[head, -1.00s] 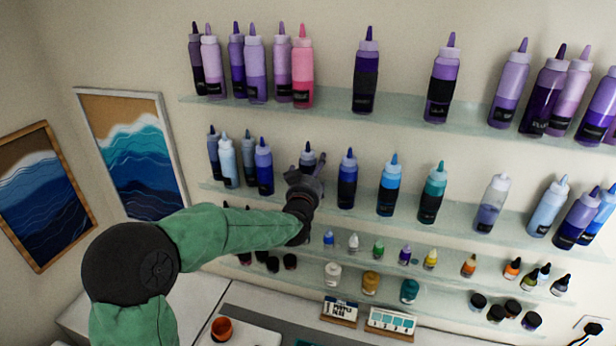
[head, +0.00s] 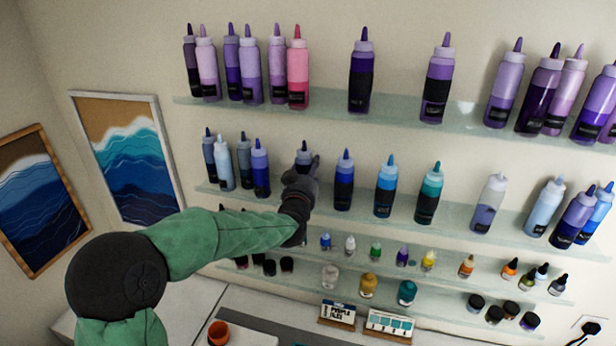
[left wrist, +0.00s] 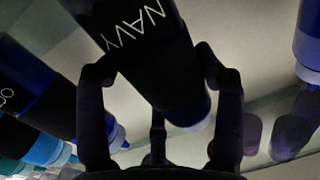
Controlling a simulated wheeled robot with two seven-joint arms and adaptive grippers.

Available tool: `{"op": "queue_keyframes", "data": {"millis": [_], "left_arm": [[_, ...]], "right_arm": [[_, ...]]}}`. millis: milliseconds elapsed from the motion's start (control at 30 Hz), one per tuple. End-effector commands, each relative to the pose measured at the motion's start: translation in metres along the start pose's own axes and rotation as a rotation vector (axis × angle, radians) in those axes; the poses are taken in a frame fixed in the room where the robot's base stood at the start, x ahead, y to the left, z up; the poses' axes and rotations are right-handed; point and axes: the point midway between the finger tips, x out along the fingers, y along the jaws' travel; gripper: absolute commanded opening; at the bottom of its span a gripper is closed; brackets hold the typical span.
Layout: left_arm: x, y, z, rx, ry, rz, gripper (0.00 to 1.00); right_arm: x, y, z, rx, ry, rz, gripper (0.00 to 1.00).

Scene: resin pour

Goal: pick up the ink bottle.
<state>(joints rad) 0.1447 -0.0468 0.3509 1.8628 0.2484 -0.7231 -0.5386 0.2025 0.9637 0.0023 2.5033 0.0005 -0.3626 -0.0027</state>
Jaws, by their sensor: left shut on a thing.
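The ink bottle, a dark squeeze bottle (head: 304,158) with a pointed tip, stands in the middle shelf row, and my left gripper (head: 301,178) covers its lower part. In the left wrist view the dark bottle (left wrist: 140,45) carries white lettering that reads NAVY and lies between the fingers of my left gripper (left wrist: 157,72). The left gripper is shut on this bottle. Whether the bottle's base touches the shelf is hidden by the gripper. My right gripper is not in view.
A blue bottle (head: 260,168) stands close on the left and another (head: 344,181) on the right, both on the middle glass shelf (head: 462,232). Small dropper bottles and jars, including a gold jar (head: 369,286), stand below.

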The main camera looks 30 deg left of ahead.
Motion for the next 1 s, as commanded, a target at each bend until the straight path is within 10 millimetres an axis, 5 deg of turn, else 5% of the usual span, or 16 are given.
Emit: {"op": "queue_keyframes", "data": {"millis": [367, 1000], "left_arm": [[0.0, 0.0, -0.069, -0.003, 0.008, 0.001, 0.27], [-0.146, -0.014, -0.063, -0.002, 0.006, 0.0, 0.27]], "right_arm": [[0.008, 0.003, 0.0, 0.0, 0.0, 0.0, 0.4], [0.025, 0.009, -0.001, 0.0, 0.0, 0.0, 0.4]]}}
